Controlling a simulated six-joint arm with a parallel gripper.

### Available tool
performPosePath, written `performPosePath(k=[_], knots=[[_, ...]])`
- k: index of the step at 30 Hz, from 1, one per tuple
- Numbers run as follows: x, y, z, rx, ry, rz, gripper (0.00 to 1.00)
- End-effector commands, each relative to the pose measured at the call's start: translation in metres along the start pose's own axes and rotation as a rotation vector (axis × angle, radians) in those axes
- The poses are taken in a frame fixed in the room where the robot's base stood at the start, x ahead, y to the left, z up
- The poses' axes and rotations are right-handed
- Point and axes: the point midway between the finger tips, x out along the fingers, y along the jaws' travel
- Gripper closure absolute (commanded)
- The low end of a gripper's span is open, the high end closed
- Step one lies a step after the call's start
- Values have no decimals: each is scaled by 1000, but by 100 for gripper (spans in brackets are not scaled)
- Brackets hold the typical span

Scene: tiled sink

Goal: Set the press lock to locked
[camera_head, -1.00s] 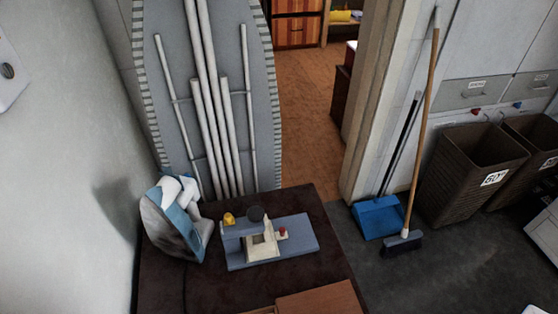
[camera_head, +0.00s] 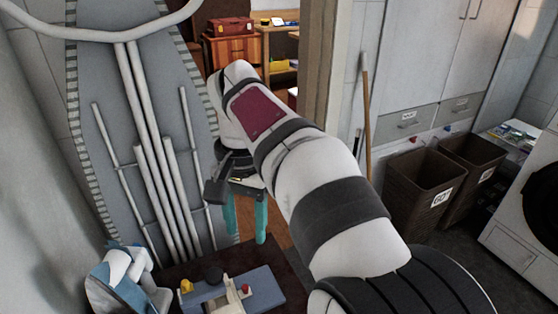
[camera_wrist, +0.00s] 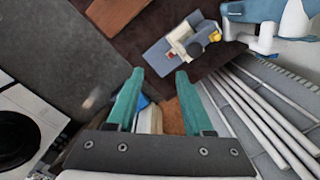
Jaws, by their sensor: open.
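The press lock appears to be the blue-grey base (camera_head: 262,290) with a cream body, a dark round knob (camera_head: 213,275), a yellow part (camera_head: 186,286) and a small red button (camera_head: 246,289). It sits on a dark table, low in the head view. In the wrist view the device (camera_wrist: 157,57) lies beyond my fingertips, with its yellow part (camera_wrist: 215,36) at the right. My gripper (camera_head: 246,240) has two teal fingers, apart and empty, above and behind the device in the head view. It also shows in the wrist view (camera_wrist: 155,72). Whether the lock is engaged I cannot tell.
A blue and white iron-like object (camera_head: 120,280) stands left of the device. An ironing board (camera_head: 140,130) leans on the wall behind. Dark baskets (camera_head: 415,195) stand on the floor at right. A brown board (camera_wrist: 115,14) lies on the table.

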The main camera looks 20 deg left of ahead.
Motion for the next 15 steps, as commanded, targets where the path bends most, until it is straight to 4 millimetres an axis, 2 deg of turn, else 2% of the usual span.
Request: performPosePath(k=[1,3,6,8,11,15], knots=[[8,-44,3,-52,7,9,48],[18,-91,13,-98,20,16,48],[29,-131,29,-136,31,18,48],[33,-141,35,-146,34,18,48],[44,-144,36,-150,36,20,48],[80,-142,35,-149,34,21,48]])
